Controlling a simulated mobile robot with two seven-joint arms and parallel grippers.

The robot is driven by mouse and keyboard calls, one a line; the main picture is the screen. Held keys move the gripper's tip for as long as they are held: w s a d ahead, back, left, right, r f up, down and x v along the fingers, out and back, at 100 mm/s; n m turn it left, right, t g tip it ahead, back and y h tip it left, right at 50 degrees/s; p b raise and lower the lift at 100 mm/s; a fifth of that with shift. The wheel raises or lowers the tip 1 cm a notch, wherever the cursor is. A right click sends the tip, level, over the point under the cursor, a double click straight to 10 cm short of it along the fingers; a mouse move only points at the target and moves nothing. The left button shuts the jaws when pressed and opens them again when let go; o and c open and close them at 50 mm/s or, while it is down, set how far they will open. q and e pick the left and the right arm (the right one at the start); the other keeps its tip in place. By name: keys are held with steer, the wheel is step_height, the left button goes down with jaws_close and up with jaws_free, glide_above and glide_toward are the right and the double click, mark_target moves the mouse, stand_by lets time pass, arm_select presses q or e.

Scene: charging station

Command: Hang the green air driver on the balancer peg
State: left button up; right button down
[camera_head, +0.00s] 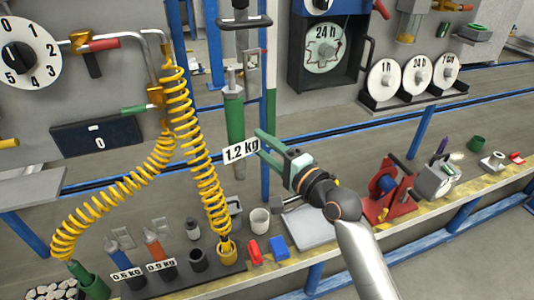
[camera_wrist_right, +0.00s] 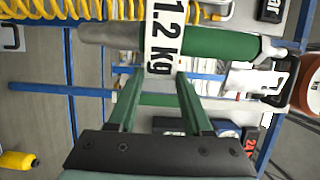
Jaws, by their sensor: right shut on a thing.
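The green air driver (camera_head: 234,115) is upright in the air in the head view, grey at its upper end, with a white 1.2 kg label low on it. My right gripper (camera_head: 261,141) is shut on it from the right, near the label. In the right wrist view, the driver (camera_wrist_right: 220,45) lies across the picture beyond my right fingers (camera_wrist_right: 158,75), which stand to either side of the label. A grey upright fixture with a black crossbar (camera_head: 240,22) is above the driver; I cannot tell which part is the balancer peg. My left gripper is out of view.
Yellow coiled hoses (camera_head: 195,130) hang left of the driver. Drivers labelled 0.6 kg and 0.9 kg (camera_head: 154,245) stand in a dark rack below. A red-framed device (camera_head: 387,187) and small containers stand along the bench. A boxed 24 h dial (camera_head: 327,47) is right of the fixture.

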steer(key=w, duration=0.1)
steer(key=w+a+b, duration=0.1)
steer(key=w+b, duration=0.1)
steer(key=shift+w+a+f, duration=0.15)
steer(key=shift+w+f, duration=0.1)
steer(key=shift+w, duration=0.15)
stand_by(0.6)
stand_by(0.4)
steer(key=shift+c, duration=1.4)
jaws_free()
steer(key=shift+f, duration=0.15)
steer(key=shift+o, duration=0.2)
steer(key=shift+f, duration=0.15)
